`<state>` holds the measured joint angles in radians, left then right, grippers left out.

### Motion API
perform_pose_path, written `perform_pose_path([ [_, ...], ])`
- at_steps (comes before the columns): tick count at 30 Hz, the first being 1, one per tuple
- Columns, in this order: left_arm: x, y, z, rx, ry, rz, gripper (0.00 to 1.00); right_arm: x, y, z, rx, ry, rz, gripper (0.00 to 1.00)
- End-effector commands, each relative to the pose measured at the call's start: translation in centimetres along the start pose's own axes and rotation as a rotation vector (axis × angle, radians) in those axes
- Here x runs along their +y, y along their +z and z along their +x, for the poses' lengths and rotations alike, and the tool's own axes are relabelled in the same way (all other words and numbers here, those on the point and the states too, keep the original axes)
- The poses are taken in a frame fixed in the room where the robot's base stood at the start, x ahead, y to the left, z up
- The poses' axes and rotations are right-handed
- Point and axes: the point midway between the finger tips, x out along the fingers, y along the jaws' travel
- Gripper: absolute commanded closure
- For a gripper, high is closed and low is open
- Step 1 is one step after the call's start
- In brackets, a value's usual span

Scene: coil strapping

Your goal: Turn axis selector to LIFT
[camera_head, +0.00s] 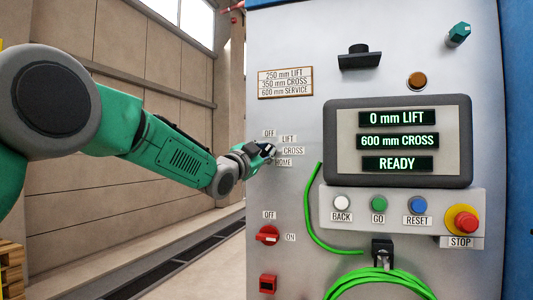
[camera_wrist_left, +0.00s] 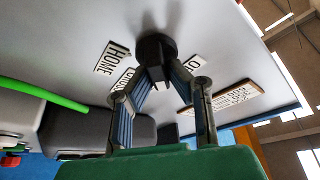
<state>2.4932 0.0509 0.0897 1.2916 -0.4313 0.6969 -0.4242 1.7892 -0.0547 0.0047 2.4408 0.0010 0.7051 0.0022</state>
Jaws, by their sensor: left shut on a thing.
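The axis selector is a black knob on the grey panel (camera_head: 290,220), ringed by the labels OFF, LIFT, CROSS and HOME. My left gripper (camera_head: 264,151) covers most of it in the head view. In the left wrist view the black selector knob (camera_wrist_left: 155,50) sits between the fingertips of my left gripper (camera_wrist_left: 158,80), which is shut on it. The HOME label (camera_wrist_left: 113,58) and part of another label show beside it. Which label the knob points at cannot be told. The display (camera_head: 398,141) reads 0 mm LIFT, 600 mm CROSS, READY. My right gripper is not in view.
Below the selector is a red OFF/ON switch (camera_head: 267,235). A green cable (camera_head: 312,210) hangs to its right. Under the display are BACK, GO and RESET buttons and a red STOP button (camera_head: 465,221). A plate (camera_head: 285,82) lists lift, cross and service values.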

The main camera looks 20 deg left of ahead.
Motion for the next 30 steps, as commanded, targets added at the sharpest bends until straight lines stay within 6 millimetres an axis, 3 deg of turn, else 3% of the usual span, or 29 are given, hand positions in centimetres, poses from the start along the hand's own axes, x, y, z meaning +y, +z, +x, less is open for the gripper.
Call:
perform_pose_path([
  [21,0.3,0.16,-0.02,-0.003,0.035,0.073,1.0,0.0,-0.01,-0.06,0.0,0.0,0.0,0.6],
  [22,0.3,0.16,-0.02,-0.003,0.035,0.073,0.76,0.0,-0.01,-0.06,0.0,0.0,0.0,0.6],
  [23,0.3,0.15,-0.02,-0.003,0.035,0.073,0.66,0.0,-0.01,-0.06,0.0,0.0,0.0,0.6],
  [30,0.17,0.07,-0.01,-0.001,0.033,0.073,0.66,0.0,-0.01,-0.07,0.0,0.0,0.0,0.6],
])
